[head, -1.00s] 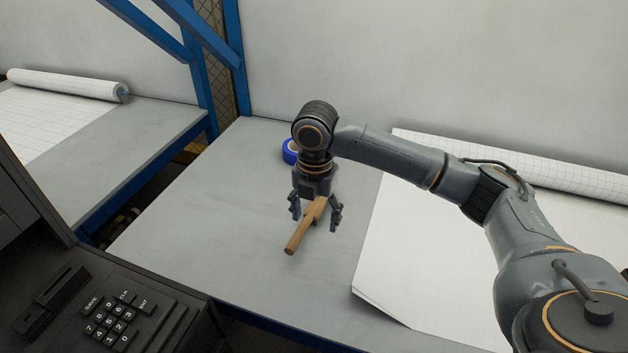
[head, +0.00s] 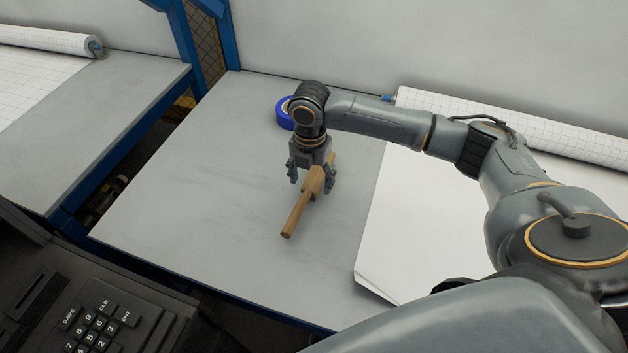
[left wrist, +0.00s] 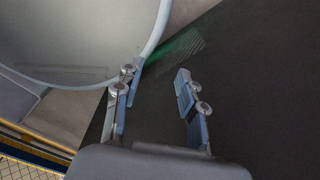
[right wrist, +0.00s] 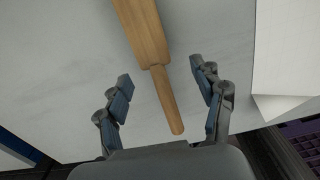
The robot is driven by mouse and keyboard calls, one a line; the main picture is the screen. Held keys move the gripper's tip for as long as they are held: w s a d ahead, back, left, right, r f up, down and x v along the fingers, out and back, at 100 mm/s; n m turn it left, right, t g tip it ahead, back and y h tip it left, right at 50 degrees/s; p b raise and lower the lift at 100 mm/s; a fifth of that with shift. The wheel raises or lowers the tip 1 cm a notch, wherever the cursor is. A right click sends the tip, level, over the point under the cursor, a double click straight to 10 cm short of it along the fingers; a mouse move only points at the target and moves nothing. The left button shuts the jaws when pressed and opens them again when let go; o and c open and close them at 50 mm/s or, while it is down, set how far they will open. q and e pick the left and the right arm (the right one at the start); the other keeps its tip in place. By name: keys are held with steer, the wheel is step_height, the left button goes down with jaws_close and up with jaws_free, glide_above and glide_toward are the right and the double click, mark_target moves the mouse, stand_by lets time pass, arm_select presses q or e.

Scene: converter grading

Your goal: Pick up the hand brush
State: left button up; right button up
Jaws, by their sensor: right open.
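The hand brush (head: 299,211) is wooden, with a round handle and a wider block, and lies on the grey table. In the head view its handle points toward the front and part of the block is hidden by my right gripper (head: 312,178). In the right wrist view the brush (right wrist: 147,35) runs between the open fingers of my right gripper (right wrist: 166,92), with its handle end toward the palm. The fingers stand apart on either side and do not visibly touch it. My left gripper (left wrist: 158,95) is open and empty in the left wrist view, away from the brush.
A blue tape roll (head: 284,113) lies behind my right gripper. A white gridded paper roll (head: 520,130) with its sheet spread covers the table's right side. A dark keypad console (head: 100,322) stands at the front left. The table's left part (head: 190,190) is clear.

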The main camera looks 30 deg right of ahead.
mark_target(308, 190)
steer(key=shift+a+f+p, duration=0.15)
steer(key=shift+f+p, duration=0.15)
steer(key=shift+f, duration=0.5)
step_height(308, 190, down, 3)
steer(key=shift+w+a+r, duration=0.1)
steer(key=shift+w+r, duration=0.05)
steer(key=shift+r, duration=0.05)
steer(key=shift+f+p, duration=0.3)
steer(key=shift+f, duration=0.2)
arm_select(q)
steer(key=shift+w+d+r, duration=0.2)
steer(key=shift+w+r, duration=0.1)
steer(key=shift+r, duration=0.3)
arm_select(e)
steer(key=c, duration=1.4)
